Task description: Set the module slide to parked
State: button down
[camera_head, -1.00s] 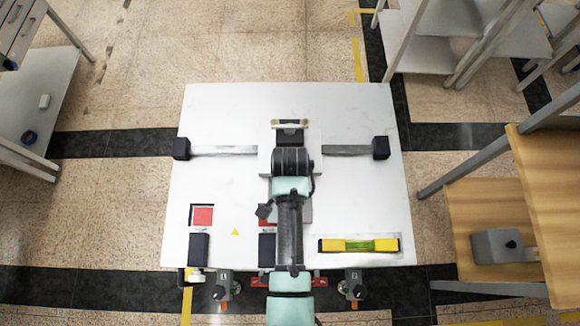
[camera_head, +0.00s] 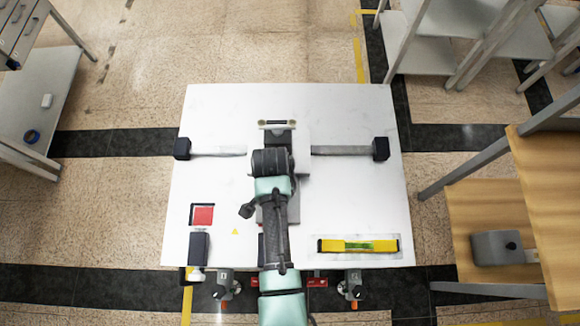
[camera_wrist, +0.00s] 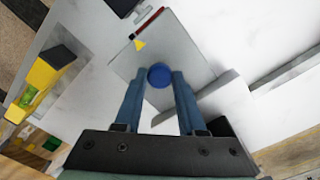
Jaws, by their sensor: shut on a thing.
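The module slide is a pale carriage plate (camera_head: 302,140) on a grey rail (camera_head: 340,150) between black end blocks (camera_head: 181,148) (camera_head: 381,148) on the white table. It sits near the rail's middle, slightly left. In the wrist view a round blue knob (camera_wrist: 160,75) stands on a grey plate (camera_wrist: 190,50). My gripper (camera_wrist: 158,78) has its two blue-grey fingers closed on either side of the knob. In the head view my arm covers the knob, the fingers and part of the carriage. A yellow pointer and red line (camera_wrist: 139,43) show near the grey plate.
A yellow spirit level (camera_head: 358,245) lies at the table's front right. A red square (camera_head: 203,215) and a black block (camera_head: 199,249) are at the front left, near a small yellow triangle (camera_head: 235,231). Bare rail (camera_head: 220,151) shows left of the carriage.

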jog(key=a, duration=1.1)
jog(key=shift+a, duration=0.25)
jog(key=c, duration=0.5)
grip_release()
notch_tip(320, 180, up, 13)
jog(key=b, duration=0.1)
